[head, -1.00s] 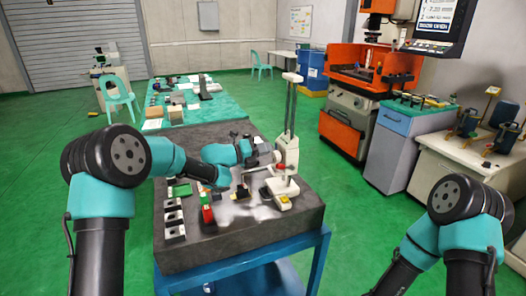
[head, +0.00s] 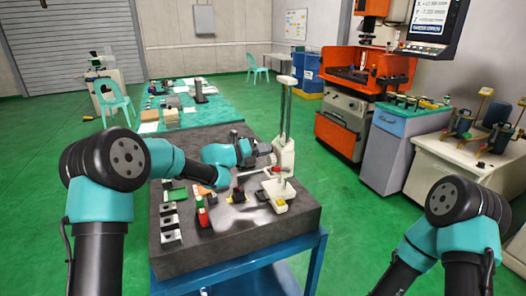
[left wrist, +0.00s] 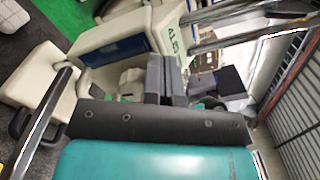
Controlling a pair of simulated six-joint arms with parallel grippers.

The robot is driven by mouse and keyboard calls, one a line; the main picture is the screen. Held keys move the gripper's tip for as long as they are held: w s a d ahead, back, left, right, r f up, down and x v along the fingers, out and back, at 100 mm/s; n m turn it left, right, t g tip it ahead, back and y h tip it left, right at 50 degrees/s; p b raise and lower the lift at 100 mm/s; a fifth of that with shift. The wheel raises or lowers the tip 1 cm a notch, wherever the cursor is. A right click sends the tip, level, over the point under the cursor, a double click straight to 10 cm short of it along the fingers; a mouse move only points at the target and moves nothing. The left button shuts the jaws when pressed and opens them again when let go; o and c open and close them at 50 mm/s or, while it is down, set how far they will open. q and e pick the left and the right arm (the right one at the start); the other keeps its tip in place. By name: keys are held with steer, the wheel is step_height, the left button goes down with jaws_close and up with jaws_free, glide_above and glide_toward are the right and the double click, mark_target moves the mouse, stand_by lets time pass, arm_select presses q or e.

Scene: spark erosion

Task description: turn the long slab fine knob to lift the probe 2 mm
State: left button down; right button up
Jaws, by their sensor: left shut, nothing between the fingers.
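The pale measuring stand (head: 285,150) rises on two upright columns at the back right of the dark stone slab (head: 262,230). My left gripper (head: 269,160) is at the left side of the stand's body, fingers shut and empty. In the left wrist view the shut dark fingers (left wrist: 168,80) point at the pale body (left wrist: 118,42), which has a numeric display (left wrist: 170,38). I cannot tell whether they touch it. The fine knob and the probe tip cannot be made out clearly. My right gripper is out of view.
A pale base with a red-topped part (head: 280,194) sits right of centre on the slab. A red and green item (head: 202,212) and a row of blocks (head: 170,222) stand at the left. The slab's front is clear.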

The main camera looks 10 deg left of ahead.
arm_select(q)
steer(key=v, duration=0.6)
steer(key=shift+a+f, duration=0.2)
steer(key=shift+f, duration=0.1)
steer(key=shift+a+f, duration=0.65)
steer(key=shift+f, duration=0.25)
steer(key=shift+d, duration=0.1)
steer(key=x, duration=0.6)
steer(key=shift+w+d+r, duration=0.15)
steer(key=shift+w, duration=0.05)
